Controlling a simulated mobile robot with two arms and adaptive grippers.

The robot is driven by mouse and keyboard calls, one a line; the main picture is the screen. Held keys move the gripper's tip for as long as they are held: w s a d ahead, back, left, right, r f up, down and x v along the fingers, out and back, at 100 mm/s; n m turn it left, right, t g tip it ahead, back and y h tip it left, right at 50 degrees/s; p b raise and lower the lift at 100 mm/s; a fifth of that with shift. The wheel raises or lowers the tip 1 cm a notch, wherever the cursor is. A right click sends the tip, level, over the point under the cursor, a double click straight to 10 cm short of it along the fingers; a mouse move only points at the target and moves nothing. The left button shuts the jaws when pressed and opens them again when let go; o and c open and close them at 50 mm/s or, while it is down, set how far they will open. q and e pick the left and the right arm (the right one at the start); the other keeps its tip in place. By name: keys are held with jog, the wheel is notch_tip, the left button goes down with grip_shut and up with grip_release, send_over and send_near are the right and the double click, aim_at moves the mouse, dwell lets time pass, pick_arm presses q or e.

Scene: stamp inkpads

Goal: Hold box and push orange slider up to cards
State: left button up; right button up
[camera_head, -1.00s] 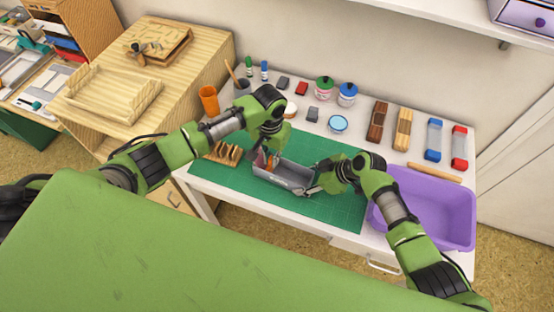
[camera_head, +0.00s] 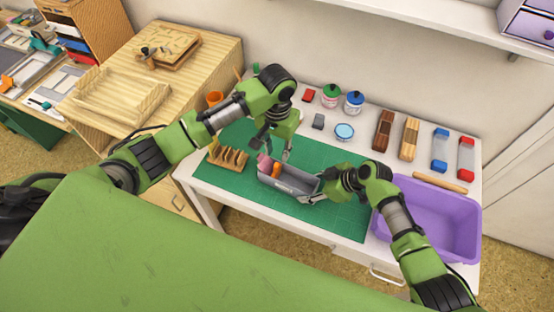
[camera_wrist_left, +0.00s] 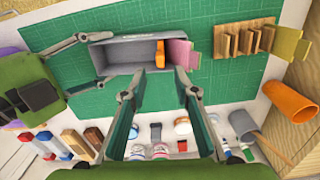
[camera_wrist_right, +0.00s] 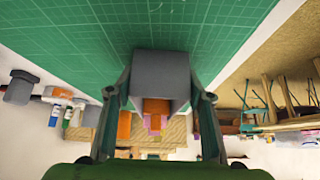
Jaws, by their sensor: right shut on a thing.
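The grey open box (camera_head: 290,183) lies on the green cutting mat. The orange slider (camera_wrist_left: 160,53) stands inside, near the end away from my right gripper. Pink cards (camera_wrist_left: 180,53) stand at that same end, close beside the slider; I cannot tell whether they touch. My right gripper (camera_wrist_right: 150,83) is shut on the box, one finger on each side. My left gripper (camera_wrist_left: 160,72) is open and empty, its fingertips beside and above the box's long side, apart from the slider; it also shows in the head view (camera_head: 277,150).
A wooden slotted rack (camera_head: 228,157) stands left of the box. A purple tub (camera_head: 462,228) is at the right. Jars (camera_head: 331,95), stamps and bottles line the table's back. An orange cup (camera_wrist_left: 290,100) stands behind the rack. The mat in front of the box is bare.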

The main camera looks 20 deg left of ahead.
pick_arm(q)
notch_tip(320, 180, up, 4)
send_over(277, 171)
jog(key=w, duration=0.1)
jog(key=shift+w+a+r, duration=0.1)
jog(key=shift+a+r, duration=0.1)
jog(key=shift+a, duration=0.05)
jog(key=shift+d, duration=0.1)
grip_shut()
jog(key=s+d+f+m+y, duration=0.1)
jog(key=d+m, duration=0.3)
jog(key=m, duration=0.5)
jog(key=d+m+y, duration=0.2)
jog(key=d+m, duration=0.3)
jog(key=m, duration=0.4)
jog(key=a+f, duration=0.2)
jog(key=f, duration=0.1)
jog(key=a+f, duration=0.1)
jog(key=f, duration=0.2)
jog(key=a+f, duration=0.2)
jog(key=f, duration=0.1)
jog(key=shift+w+a+f, duration=0.2)
jog(key=shift+a+f, duration=0.1)
jog(key=shift+f, duration=0.1)
jog(key=shift+a, duration=0.45)
